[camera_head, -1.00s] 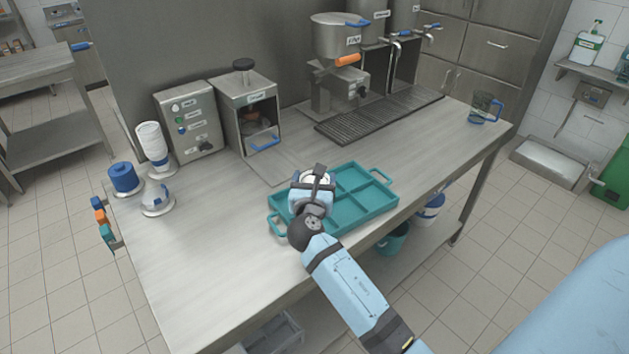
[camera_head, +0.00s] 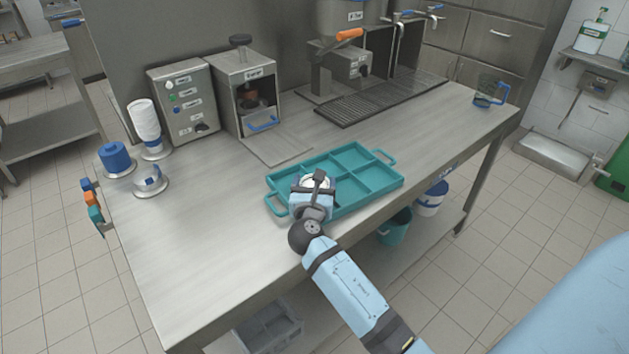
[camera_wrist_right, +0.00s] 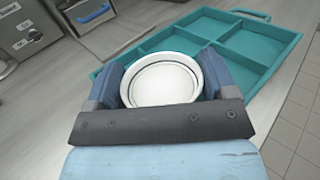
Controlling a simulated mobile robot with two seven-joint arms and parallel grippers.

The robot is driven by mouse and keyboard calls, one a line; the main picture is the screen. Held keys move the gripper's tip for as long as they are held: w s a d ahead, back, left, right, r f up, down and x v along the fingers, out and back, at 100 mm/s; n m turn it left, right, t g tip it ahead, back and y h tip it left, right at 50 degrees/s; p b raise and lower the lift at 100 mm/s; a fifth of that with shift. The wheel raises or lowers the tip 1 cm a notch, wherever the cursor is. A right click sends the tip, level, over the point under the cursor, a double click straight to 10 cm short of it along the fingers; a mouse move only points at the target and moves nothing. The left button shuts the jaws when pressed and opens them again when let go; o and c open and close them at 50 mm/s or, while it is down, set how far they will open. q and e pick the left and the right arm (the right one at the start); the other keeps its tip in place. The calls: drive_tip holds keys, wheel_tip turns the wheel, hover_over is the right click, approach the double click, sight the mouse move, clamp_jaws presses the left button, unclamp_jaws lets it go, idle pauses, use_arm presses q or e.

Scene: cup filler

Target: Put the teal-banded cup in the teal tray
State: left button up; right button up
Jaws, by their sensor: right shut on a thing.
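The teal tray (camera_head: 385,200) lies on the steel counter, divided into several compartments; its far compartments look empty. It also fills the upper right of the wrist view (camera_wrist_right: 268,68). My right gripper (camera_head: 314,184) is over the tray's near left corner. It is shut on a white cup, whose round top (camera_wrist_right: 163,80) shows between the two blue fingers in the wrist view, with a thin dark teal ring inside the rim. The cup's outer band is hidden by the fingers. I cannot tell whether its base touches the tray floor. My left gripper is not in view.
Machines and a drip grate (camera_head: 375,103) line the back. A blue-handled jug (camera_head: 487,92) stands at the far right. The front-left counter is clear.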

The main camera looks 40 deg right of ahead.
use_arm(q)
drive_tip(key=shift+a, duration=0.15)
use_arm(e)
drive_tip(key=shift+f, duration=0.35)
idle(0.3)
drive_tip(key=o, duration=0.9)
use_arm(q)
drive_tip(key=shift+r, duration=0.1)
use_arm(e)
drive_tip(key=shift+s+f, duration=0.1)
